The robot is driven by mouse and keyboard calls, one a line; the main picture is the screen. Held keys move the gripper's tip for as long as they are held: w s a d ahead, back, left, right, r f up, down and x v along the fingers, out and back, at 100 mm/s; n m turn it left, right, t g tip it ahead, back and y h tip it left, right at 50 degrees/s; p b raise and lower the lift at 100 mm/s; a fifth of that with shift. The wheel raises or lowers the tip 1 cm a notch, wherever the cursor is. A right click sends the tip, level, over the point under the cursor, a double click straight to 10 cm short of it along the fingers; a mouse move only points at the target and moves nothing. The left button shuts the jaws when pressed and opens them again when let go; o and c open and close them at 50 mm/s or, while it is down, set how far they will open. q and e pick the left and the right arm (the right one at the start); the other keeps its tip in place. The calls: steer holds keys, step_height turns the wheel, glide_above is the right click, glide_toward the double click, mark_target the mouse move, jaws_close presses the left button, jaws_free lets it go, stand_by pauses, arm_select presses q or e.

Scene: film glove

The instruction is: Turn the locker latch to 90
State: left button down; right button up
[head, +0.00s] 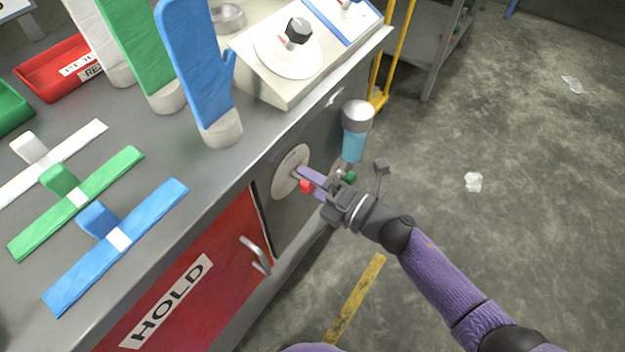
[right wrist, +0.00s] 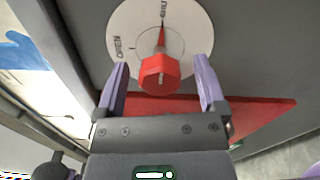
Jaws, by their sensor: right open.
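The locker latch is a red knob with a pointer (right wrist: 160,72) on a round white dial (right wrist: 125,22) with printed marks. In the right wrist view its pointer aims up toward the top mark. In the head view the dial (head: 289,170) is on the bench's front panel, and a bit of the red knob (head: 306,186) shows by my fingers. My right gripper (right wrist: 160,82) is open, with one purple finger on each side of the knob; I cannot tell whether they touch it. It also shows in the head view (head: 308,182). My left gripper is not in view.
A red locker door (head: 225,270) marked HOLD, with a metal handle (head: 256,254), is left of the dial. Blue, green and white gloves stand on the bench (head: 150,185). A blue flashlight-like object (head: 355,135) hangs close behind my right gripper. Floor to the right is mostly clear.

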arm_select(q)
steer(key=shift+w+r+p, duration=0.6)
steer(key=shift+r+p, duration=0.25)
steer(key=shift+p, duration=0.1)
arm_select(e)
steer(key=v, duration=1)
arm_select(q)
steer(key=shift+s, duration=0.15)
